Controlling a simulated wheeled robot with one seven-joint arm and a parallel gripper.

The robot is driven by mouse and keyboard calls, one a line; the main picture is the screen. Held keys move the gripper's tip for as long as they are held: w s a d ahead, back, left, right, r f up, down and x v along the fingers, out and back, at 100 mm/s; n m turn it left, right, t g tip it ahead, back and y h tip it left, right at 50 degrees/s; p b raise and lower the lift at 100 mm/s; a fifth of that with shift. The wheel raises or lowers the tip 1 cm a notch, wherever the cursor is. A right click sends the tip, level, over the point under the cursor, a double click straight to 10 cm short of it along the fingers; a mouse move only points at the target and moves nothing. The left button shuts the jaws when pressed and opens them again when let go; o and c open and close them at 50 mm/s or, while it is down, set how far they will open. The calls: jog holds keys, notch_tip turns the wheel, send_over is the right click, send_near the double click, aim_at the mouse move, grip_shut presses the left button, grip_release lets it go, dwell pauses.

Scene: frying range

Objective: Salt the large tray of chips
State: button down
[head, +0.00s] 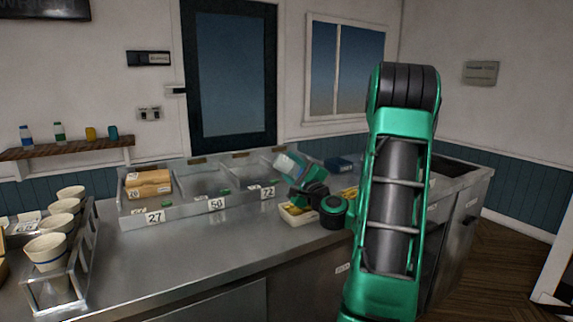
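A pale tray of yellow chips (297,215) sits on the steel counter, below and near my gripper. More yellow chips (348,192) show to its right, partly hidden by my arm; I cannot tell the size of their tray. My gripper (288,166) is raised above the counter, tilted to the upper left. A pale, bluish-white shape is at its end, but I cannot make out whether it is a salt shaker held in the fingers. The fingers are too small and blurred to read.
A steel rack with compartments labelled 27 (153,217), 50 and 72 stands along the back of the counter, with brown boxes (148,183) in its left part. Several cups (46,251) stand in a holder at left. The counter's front middle is clear. A shelf (70,148) holds small bottles.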

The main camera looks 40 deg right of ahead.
aim_at(279, 165)
dwell(0.3)
jog(key=shift+w+a+r+n, duration=0.1)
jog(key=shift+w+a+n, duration=0.1)
jog(key=shift+n, duration=0.1)
jog(key=n, duration=0.1)
jog(key=w+a+n+y, duration=0.1)
jog(key=n, duration=0.1)
jog(key=a+n+y, duration=0.1)
jog(key=shift+w+a+n+g, duration=0.2)
jog(key=shift+w+n+g, duration=0.1)
jog(key=shift+g, duration=0.1)
jog(key=shift+a+n+g+y, duration=0.1)
jog(key=shift+n+g+y, duration=0.35)
jog(key=shift+n, duration=0.55)
jog(key=n+g, duration=0.1)
jog(key=s+d+n, duration=0.1)
jog(key=n, duration=0.1)
jog(key=shift+d+n+g+h, duration=0.25)
jog(key=shift+d+n+g, duration=0.05)
jog(key=shift+g, duration=0.05)
jog(key=shift+s+d+r+n+g+h, duration=0.3)
jog(key=shift+s+d+n+g, duration=0.15)
jog(key=shift+d, duration=0.25)
jog(key=s+d+r+n+g+h, duration=0.3)
jog(key=d+r+n+g, duration=0.1)
jog(key=n, duration=0.4)
jog(key=shift+s+r+h, duration=0.15)
jog(key=shift+h, duration=0.15)
